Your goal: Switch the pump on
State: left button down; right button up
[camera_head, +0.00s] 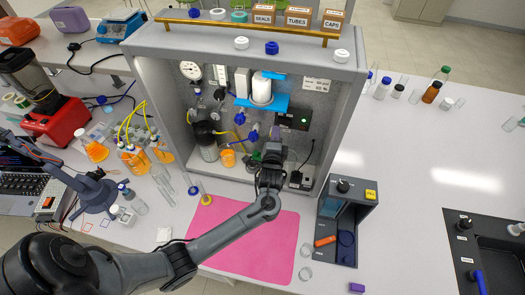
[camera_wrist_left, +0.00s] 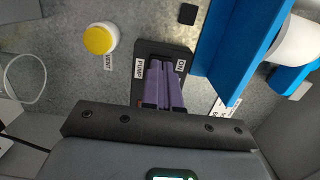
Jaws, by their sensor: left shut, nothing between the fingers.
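The pump switch plate (camera_wrist_left: 143,52) is black and sits on the grey back panel of the rig, with labels reading PUMP and ON in the left wrist view. My left gripper (camera_wrist_left: 162,65) is shut and empty, its purple fingers in front of the plate. The fingers hide most of the switch, so I cannot tell its position or whether they touch it. In the head view, my left gripper (camera_head: 272,146) is inside the rig cabinet (camera_head: 172,90), and it appears to hide the switch. My right gripper is not in view.
A yellow-capped VENT knob (camera_wrist_left: 100,39) and a blue bracket (camera_wrist_left: 222,50) flank the switch. In the head view, a black box with a green display (camera_head: 292,117) is close to my gripper. A pink mat (camera_head: 255,245) lies before the cabinet, beside a dark open box (camera_head: 345,225).

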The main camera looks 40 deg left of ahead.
pick_arm(q)
jog(key=s+d+b, duration=0.2)
jog(key=s+d, duration=0.1)
jog(key=s, duration=0.7)
jog(key=shift+s+d, duration=0.35)
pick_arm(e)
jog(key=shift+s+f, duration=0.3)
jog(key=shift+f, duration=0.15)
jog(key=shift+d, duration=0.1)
